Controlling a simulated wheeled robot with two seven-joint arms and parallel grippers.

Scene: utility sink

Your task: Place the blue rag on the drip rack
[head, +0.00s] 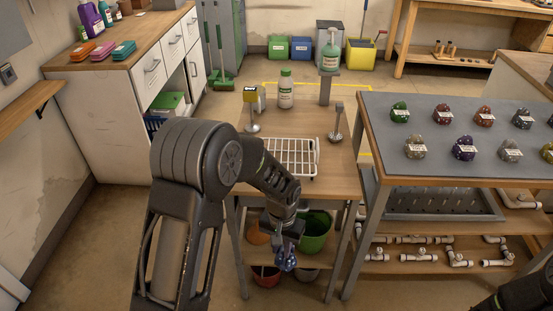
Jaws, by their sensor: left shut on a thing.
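My left gripper (281,246) points down in front of the wooden table. It is shut on a small crumpled blue rag (287,261), which hangs below the fingers; the fingertips are partly hidden by my own wrist. The drip rack (290,155), a white wire rack, lies on the table top toward its near side. The gripper and rag are in front of the rack and lower in the picture, apart from it. My left forearm covers the rack's near left part. Only a dark piece of my right arm shows at the lower right corner; its gripper is out of view.
Below hang or stand a green bucket (315,238) and other containers. A grey-topped bench (385,150) with several labelled stones is close at right.

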